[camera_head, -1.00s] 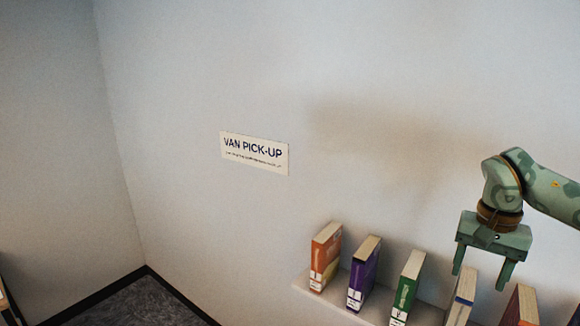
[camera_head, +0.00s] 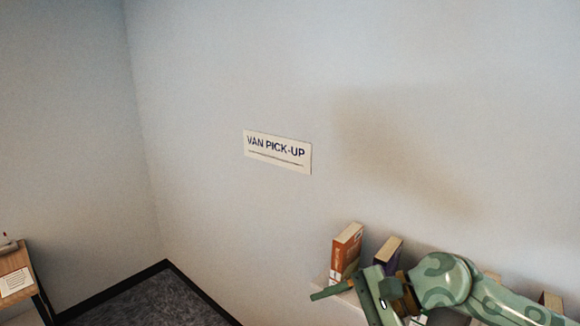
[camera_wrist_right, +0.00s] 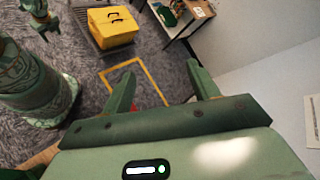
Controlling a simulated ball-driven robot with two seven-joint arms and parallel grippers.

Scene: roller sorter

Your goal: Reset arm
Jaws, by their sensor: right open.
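My right gripper (camera_head: 335,308) is low in the head view, in front of the book shelf, with its arm coming in from the right. One finger points left and the lower part is cut off by the frame edge. In the right wrist view, its two fingers (camera_wrist_right: 162,85) stand wide apart with nothing between them, above the carpet. What seems to be my left arm's end (camera_wrist_right: 42,18) shows small at the top left of the right wrist view. Its jaws are too small to read.
An orange book (camera_head: 346,252) and a purple book (camera_head: 388,253) stand on the wall shelf, partly behind my right arm. A sign (camera_head: 277,151) is on the wall. A wooden table (camera_head: 15,267) stands at the left. A yellow case (camera_wrist_right: 112,27) lies beyond a yellow floor outline (camera_wrist_right: 150,75).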

